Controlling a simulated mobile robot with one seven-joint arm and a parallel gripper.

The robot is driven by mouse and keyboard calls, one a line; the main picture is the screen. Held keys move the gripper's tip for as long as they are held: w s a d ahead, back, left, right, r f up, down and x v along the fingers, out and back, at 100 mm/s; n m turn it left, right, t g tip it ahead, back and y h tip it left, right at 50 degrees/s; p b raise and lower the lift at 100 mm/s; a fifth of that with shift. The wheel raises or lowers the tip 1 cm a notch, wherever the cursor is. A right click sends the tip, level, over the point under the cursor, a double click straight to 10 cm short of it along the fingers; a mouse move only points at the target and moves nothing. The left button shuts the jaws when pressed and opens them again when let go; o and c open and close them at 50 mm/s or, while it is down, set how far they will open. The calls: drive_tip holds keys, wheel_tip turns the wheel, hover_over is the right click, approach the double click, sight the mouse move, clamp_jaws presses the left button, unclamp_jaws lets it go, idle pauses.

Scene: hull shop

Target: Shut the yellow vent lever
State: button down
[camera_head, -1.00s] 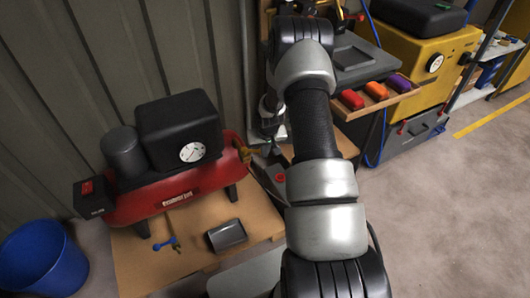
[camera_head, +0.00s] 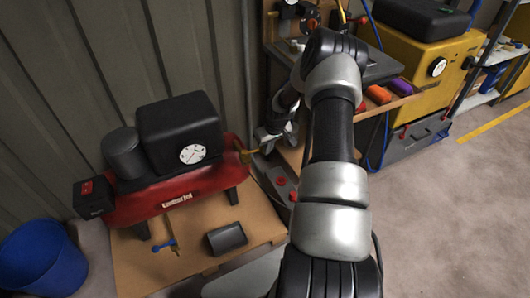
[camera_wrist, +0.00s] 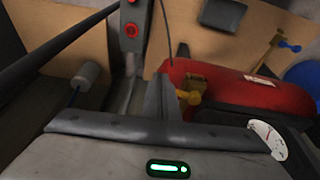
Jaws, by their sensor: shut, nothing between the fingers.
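The yellow vent lever (camera_head: 247,154) sits at the right end of the red compressor tank (camera_head: 190,194). It also shows in the wrist view (camera_wrist: 189,97), beside the brass fitting on the tank. My gripper (camera_head: 262,146) is shut and empty, close to the lever's outer end. In the wrist view, the dark fingers (camera_wrist: 160,97) stand just left of the lever. I cannot tell whether they touch it. The lever's exact angle is hard to read at this size.
The compressor stands on a brown board (camera_head: 200,265) with a dark box (camera_head: 226,238) and a small blue-handled part (camera_head: 164,246). A blue bin (camera_head: 42,259) is at left. A grey post with red buttons (camera_wrist: 131,30) is close to my gripper. Open floor lies at right.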

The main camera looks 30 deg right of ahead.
drive_tip(key=shift+w+d+b, duration=0.35)
drive_tip(key=shift+w, duration=0.3)
idle(0.4)
